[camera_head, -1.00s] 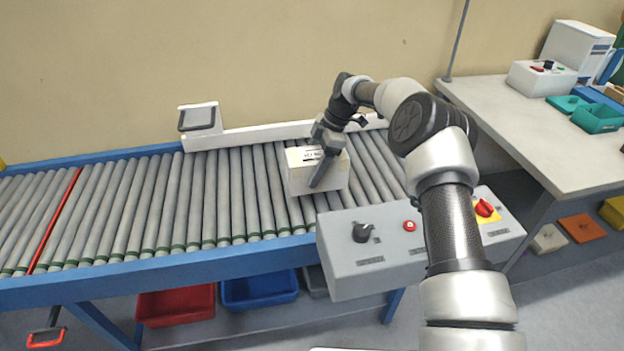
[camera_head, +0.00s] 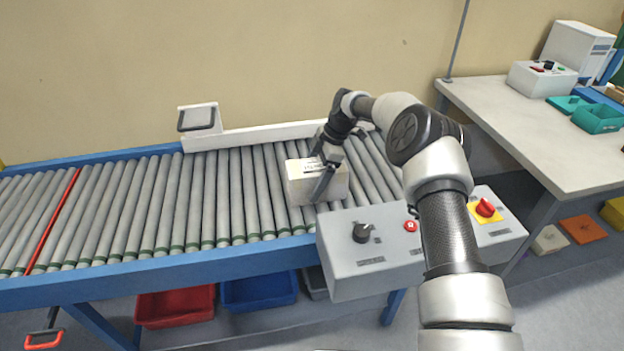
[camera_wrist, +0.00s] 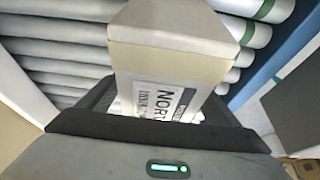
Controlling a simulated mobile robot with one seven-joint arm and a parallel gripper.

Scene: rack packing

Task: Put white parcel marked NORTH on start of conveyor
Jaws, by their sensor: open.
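The white parcel (camera_head: 303,188) rests on the grey rollers of the conveyor (camera_head: 205,185), near its right end and behind the control box. In the wrist view the parcel (camera_wrist: 170,60) shows a label reading NORTH on the side towards my gripper. My gripper (camera_head: 322,172) is at the parcel's right part, with one finger in front of its near side. In the wrist view the jaws (camera_wrist: 150,105) are open, one to each side of the parcel. Whether a finger touches the parcel I cannot tell.
A grey control box (camera_head: 370,255) with a black knob, a red button and a red switch stands at the conveyor's near edge. A white frame (camera_head: 200,122) stands at the back edge. The rollers to the left are clear. A workbench (camera_head: 530,130) is at the right.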

